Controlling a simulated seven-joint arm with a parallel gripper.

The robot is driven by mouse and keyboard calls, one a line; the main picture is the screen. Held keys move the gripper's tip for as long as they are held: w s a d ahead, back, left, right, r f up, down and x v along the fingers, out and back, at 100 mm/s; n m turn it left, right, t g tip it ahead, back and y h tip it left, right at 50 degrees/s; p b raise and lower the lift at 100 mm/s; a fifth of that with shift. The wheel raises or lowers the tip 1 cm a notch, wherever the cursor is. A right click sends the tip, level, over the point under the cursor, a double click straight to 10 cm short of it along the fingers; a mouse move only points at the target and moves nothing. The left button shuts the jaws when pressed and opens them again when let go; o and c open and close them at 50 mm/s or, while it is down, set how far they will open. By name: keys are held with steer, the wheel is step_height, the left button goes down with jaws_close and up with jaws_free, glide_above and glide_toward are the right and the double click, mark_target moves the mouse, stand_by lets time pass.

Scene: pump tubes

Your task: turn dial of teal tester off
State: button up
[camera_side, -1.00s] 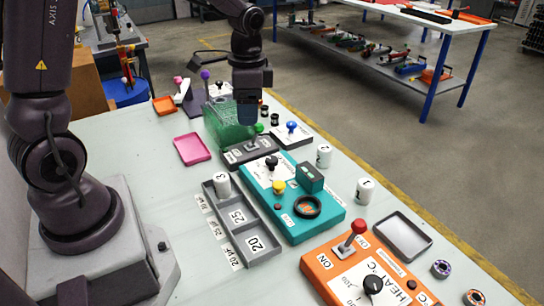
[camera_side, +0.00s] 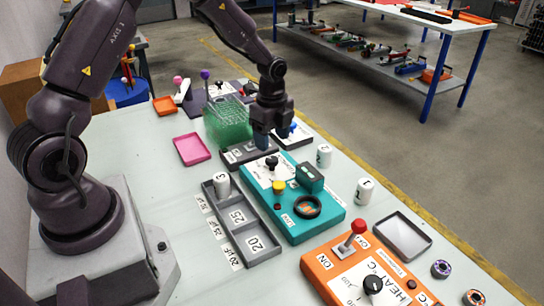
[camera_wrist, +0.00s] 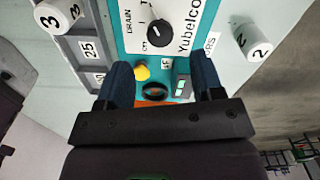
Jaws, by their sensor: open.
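The teal tester (camera_side: 313,223) lies on the table in the middle of the side view. Its black dial (camera_side: 272,163) sits on a white label plate at its far end. In the wrist view the dial (camera_wrist: 157,32) shows on the white plate, with "DRAIN" and "Yubelco" lettering beside it. A yellow knob (camera_side: 279,187) and a dark ring (camera_side: 307,206) are also on the tester. My gripper (camera_side: 267,143) is above and just beyond the dial, apart from it. In the wrist view my gripper (camera_wrist: 158,80) has its two blue fingers spread, with nothing held between them.
A grey tray (camera_side: 247,231) with a white cylinder marked 3 (camera_side: 222,185) is left of the tester. White cylinders marked 2 (camera_side: 324,155) and 1 (camera_side: 363,191) stand to its right. An orange box (camera_side: 340,271) with a red-topped lever is in front. A green basket (camera_side: 226,123) stands behind.

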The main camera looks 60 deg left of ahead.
mark_target(272, 159)
step_height(272, 159, down, 6)
steer(key=shift+f, duration=0.2)
steer(key=shift+c, duration=0.2)
steer(key=c, duration=0.9)
